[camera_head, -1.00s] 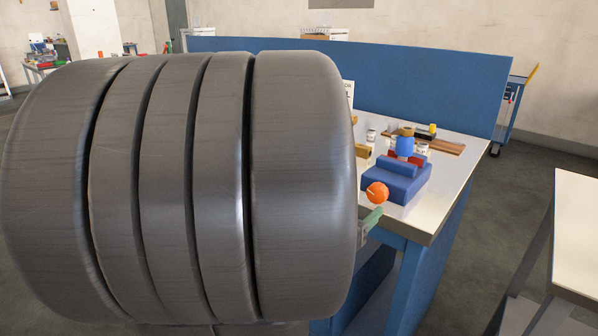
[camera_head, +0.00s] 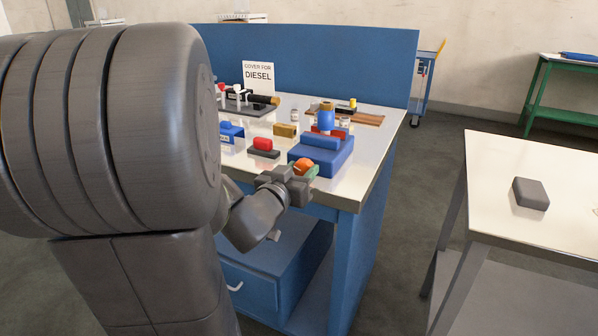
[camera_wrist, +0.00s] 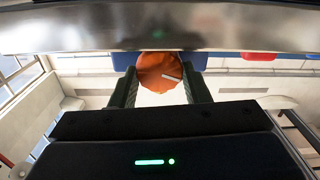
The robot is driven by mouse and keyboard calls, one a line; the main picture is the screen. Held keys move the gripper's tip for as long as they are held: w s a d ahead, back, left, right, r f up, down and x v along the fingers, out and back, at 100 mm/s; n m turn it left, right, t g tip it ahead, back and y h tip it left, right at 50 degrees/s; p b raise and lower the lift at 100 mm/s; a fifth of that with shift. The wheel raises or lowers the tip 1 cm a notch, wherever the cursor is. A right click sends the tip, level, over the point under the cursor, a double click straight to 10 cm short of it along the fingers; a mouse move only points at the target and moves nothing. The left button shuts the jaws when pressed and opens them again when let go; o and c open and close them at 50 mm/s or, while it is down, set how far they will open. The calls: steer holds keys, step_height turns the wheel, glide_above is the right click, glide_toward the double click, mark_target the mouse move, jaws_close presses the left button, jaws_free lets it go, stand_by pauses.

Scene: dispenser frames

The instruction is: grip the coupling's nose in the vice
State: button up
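The blue vice (camera_head: 318,160) stands near the bench's front right corner, with red jaws (camera_head: 330,132) on top. A blue coupling (camera_head: 326,120) with a brass-coloured top stands upright at the jaws. Its lower end is hidden, so I cannot tell whether the jaws touch it. A round orange knob (camera_head: 303,166) with a pale mark is at the vice's front; it also shows in the wrist view (camera_wrist: 158,72). My gripper (camera_head: 303,172) is at the knob, its green fingers (camera_wrist: 160,88) on either side. I cannot tell whether they press on it.
A wooden board (camera_head: 355,117) lies behind. A second table (camera_head: 485,190) at right holds a grey block (camera_head: 530,194).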

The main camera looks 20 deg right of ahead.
steer(key=shift+c, duration=1.4)
steer(key=shift+m, duration=0.3)
steer(key=shift+f+m+b, duration=0.1)
steer(key=shift+m+b, duration=0.45)
steer(key=shift+m, duration=0.35)
steer(key=shift+s+m+b, duration=0.1)
steer(key=shift+m+b, duration=0.5)
steer(key=shift+m, duration=1)
steer(key=o, duration=1)
steer(key=shift+c, duration=0.2)
